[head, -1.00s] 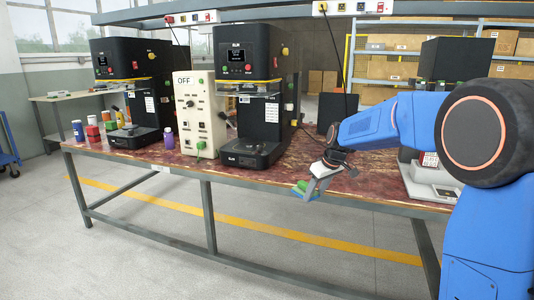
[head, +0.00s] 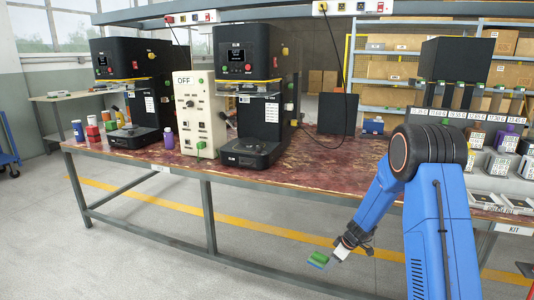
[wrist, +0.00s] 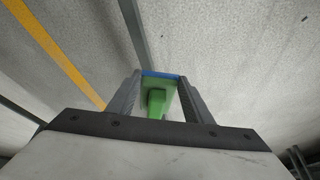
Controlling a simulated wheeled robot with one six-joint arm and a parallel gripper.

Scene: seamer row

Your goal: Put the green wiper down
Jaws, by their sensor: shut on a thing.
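The green wiper (head: 317,260) has a green body and a blue edge. My gripper (head: 331,256) is shut on it and holds it in the air in front of the workbench, lower than the bench top in the head view. In the wrist view the wiper (wrist: 157,97) sits between the two fingers of my gripper (wrist: 158,100), with its blue edge at the far end. The fingers hide part of the wiper's sides.
The workbench (head: 290,182) has a bare red-brown stretch in its middle. Two black seamer machines (head: 255,90) and a cream control box marked OFF (head: 196,115) stand on its left. Bins and a KIT label (head: 513,230) are at right. A bench rail (head: 240,266) runs low.

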